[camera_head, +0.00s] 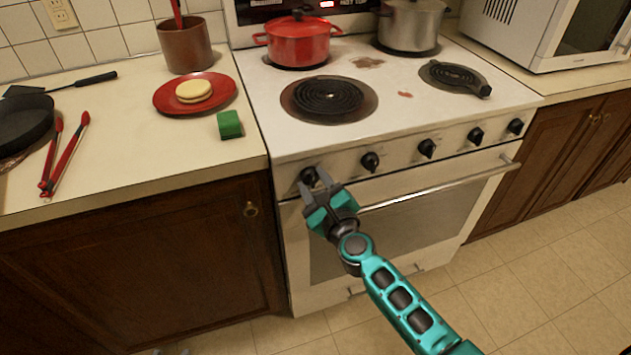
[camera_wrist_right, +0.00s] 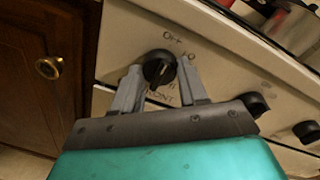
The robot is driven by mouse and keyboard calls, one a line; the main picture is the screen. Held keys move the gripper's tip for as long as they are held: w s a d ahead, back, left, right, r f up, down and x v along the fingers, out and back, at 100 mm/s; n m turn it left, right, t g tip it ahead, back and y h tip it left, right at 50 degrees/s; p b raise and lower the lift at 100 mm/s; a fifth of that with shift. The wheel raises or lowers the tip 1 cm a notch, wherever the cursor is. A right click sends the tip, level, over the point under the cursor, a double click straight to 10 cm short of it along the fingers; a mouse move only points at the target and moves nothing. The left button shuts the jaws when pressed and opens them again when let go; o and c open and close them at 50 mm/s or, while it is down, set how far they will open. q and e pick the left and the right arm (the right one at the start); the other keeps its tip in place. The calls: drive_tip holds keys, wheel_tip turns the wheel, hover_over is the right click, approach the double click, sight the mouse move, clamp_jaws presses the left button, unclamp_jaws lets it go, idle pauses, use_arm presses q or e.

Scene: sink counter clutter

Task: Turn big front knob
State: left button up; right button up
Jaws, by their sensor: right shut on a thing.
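The stove front panel carries a row of several black knobs. My right gripper (camera_head: 317,180) is at the leftmost knob (camera_head: 309,175), at the panel's left end. In the right wrist view the same knob (camera_wrist_right: 159,66) sits between the fingertips (camera_wrist_right: 160,72) of my right gripper, one finger on each side. The gripper is shut on this knob. Printed marks, including "OFF" above it, show around the knob. My left gripper is not in view.
The oven handle (camera_head: 440,187) runs below the knobs, close to my right gripper. A red pot (camera_head: 298,42) and a grey pot (camera_head: 411,25) stand on the rear burners. The left counter holds a red plate (camera_head: 222,101), a green sponge (camera_head: 229,125) and red tongs (camera_head: 66,155).

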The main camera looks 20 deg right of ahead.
idle(0.4)
drive_tip(key=o, duration=1.1)
drive_tip(key=shift+c, duration=0.2)
